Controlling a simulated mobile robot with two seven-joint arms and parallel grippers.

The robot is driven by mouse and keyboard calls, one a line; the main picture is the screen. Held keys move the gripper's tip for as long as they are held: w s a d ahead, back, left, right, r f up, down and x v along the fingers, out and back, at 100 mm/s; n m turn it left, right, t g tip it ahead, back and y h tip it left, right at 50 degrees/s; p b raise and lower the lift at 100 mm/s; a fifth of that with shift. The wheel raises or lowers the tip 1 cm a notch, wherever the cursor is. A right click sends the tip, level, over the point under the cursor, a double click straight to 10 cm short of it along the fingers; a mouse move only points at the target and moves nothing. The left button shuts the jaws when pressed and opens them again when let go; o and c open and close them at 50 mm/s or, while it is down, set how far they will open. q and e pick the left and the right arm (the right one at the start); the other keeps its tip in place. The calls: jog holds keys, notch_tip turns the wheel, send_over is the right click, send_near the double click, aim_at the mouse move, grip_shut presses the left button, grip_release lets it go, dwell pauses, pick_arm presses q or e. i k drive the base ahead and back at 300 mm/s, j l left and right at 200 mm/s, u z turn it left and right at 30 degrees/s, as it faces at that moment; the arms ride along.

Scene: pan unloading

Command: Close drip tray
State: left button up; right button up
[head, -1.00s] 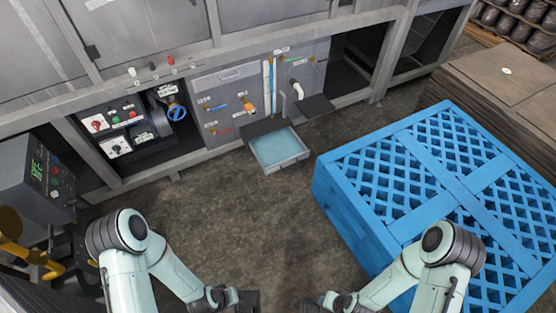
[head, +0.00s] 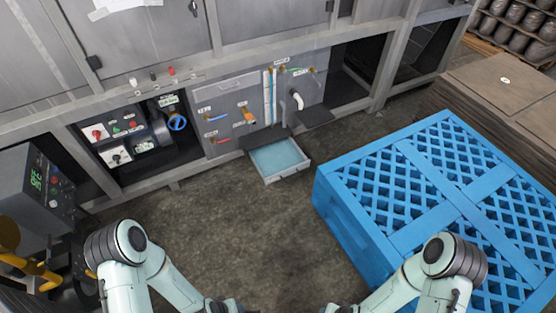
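The drip tray (head: 291,174) is a grey-rimmed drawer holding pale blue liquid. It is pulled out from the lower front of the grey machine (head: 230,126), near the middle of the head view. Its front wall with a small handle faces me. My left arm (head: 172,283) and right arm (head: 390,290) reach in from the bottom, well short of the tray with bare floor between. Both gripper ends are at or past the bottom edge of the view, so their fingers do not show.
A blue slatted pallet stack (head: 345,211) stands to the right of the tray. A control box (head: 42,180) is at the left. Valves and a white pipe (head: 297,98) are above the tray. Dark concrete floor (head: 255,230) is clear in front of it.

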aim_at(276, 161)
jog(key=i+u, duration=0.45)
jog(key=i, duration=0.15)
jog(key=i+l+u, duration=0.2)
jog(key=i+u, duration=0.2)
jog(key=i, duration=0.2)
